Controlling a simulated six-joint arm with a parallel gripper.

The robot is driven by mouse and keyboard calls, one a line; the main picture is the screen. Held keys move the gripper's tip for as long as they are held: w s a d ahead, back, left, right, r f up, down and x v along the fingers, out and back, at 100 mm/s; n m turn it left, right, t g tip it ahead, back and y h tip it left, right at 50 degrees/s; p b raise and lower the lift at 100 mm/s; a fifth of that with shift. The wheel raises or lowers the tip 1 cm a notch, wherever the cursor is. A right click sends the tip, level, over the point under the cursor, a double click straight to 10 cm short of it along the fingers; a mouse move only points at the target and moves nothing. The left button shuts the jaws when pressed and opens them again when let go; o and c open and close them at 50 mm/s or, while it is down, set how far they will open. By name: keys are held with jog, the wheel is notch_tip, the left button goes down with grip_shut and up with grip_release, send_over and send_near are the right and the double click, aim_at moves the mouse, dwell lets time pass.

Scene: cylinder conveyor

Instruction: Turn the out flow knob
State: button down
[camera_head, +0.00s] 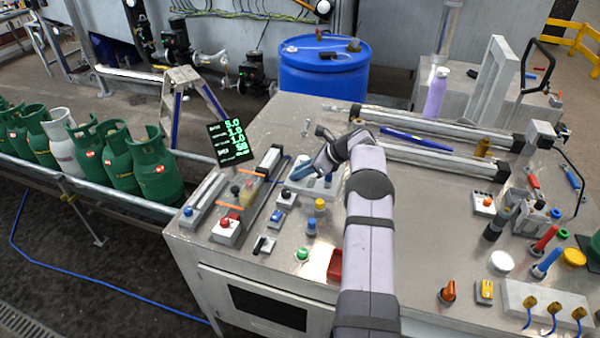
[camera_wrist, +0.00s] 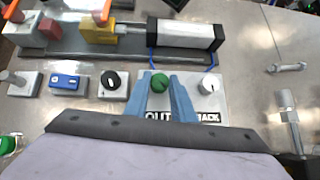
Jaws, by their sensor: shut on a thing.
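The out flow knob (camera_wrist: 161,81) is a round green knob on a white plate (camera_wrist: 223,107), above the label "OUT". My gripper (camera_wrist: 163,84) has its two blue fingers on either side of this knob and is shut on it. The right part of the label is partly covered by a finger. A white knob (camera_wrist: 208,85) with a dark mark sits just right of the fingers, above the word "BACK". In the head view my gripper (camera_head: 304,171) reaches down to the plate near the middle of the bench, and the green knob cannot be made out there.
Left of the plate are a black-and-white dial (camera_wrist: 113,84) and a blue switch box (camera_wrist: 67,82). A cylinder unit (camera_wrist: 185,34) lies behind it. Bare metal bench and a metal fitting (camera_wrist: 290,115) are to the right. Green gas bottles (camera_head: 153,167) stand on the conveyor at the left.

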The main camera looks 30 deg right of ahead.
dwell(0.3)
jog(key=c, duration=1.5)
grip_release()
jog(key=shift+s+d+r, duration=0.1)
jog(key=shift+b+v, duration=1.55)
jog(key=shift+v, duration=2)
